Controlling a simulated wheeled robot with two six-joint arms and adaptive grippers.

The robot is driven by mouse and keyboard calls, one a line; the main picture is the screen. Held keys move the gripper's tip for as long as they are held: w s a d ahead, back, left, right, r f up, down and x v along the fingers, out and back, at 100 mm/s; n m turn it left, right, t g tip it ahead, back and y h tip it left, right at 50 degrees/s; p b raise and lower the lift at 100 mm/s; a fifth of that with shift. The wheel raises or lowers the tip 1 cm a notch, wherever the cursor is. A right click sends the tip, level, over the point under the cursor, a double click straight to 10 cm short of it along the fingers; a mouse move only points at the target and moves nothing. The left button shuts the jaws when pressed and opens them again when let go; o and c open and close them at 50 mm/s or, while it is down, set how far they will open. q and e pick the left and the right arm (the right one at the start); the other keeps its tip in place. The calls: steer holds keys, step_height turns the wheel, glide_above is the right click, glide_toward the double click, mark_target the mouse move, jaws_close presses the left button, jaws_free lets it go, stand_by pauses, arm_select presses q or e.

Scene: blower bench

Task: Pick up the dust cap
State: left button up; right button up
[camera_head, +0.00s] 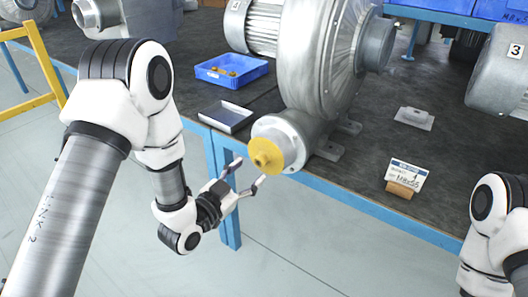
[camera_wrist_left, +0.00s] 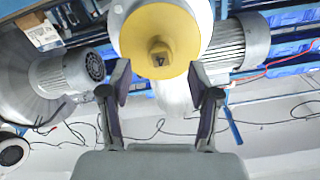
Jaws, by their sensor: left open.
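The dust cap (camera_head: 266,155) is a yellow disc with a small central knob, seated on the end of the blower's round grey outlet (camera_head: 290,130). My left gripper (camera_head: 246,174) is open, with its fingertips just in front of and slightly below the cap.
The blower (camera_head: 325,60) stands on a dark bench with a blue edge (camera_head: 350,200). A blue bin (camera_head: 231,71), a metal tray (camera_head: 226,116), a label card on a block (camera_head: 405,176) and a grey plate (camera_head: 414,117) sit on it. Open floor lies in front.

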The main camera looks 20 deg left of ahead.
mark_target(258, 162)
arm_select(q)
steer(key=x, duration=0.5)
steer(key=shift+r, duration=0.15)
steer(key=shift+w, duration=0.1)
jaws_close()
steer(key=shift+a+r, duration=0.1)
steer(key=shift+r, duration=0.1)
steer(key=s+a+r+p, duration=0.2)
steer(key=s+r+p, duration=0.1)
steer(key=s+p, duration=0.2)
steer(key=s+a+r+p, duration=0.2)
steer(key=s+r+p, duration=0.2)
steer(key=s+p, duration=0.2)
steer(key=shift+r+v, duration=0.25)
steer(key=shift+v, duration=0.9)
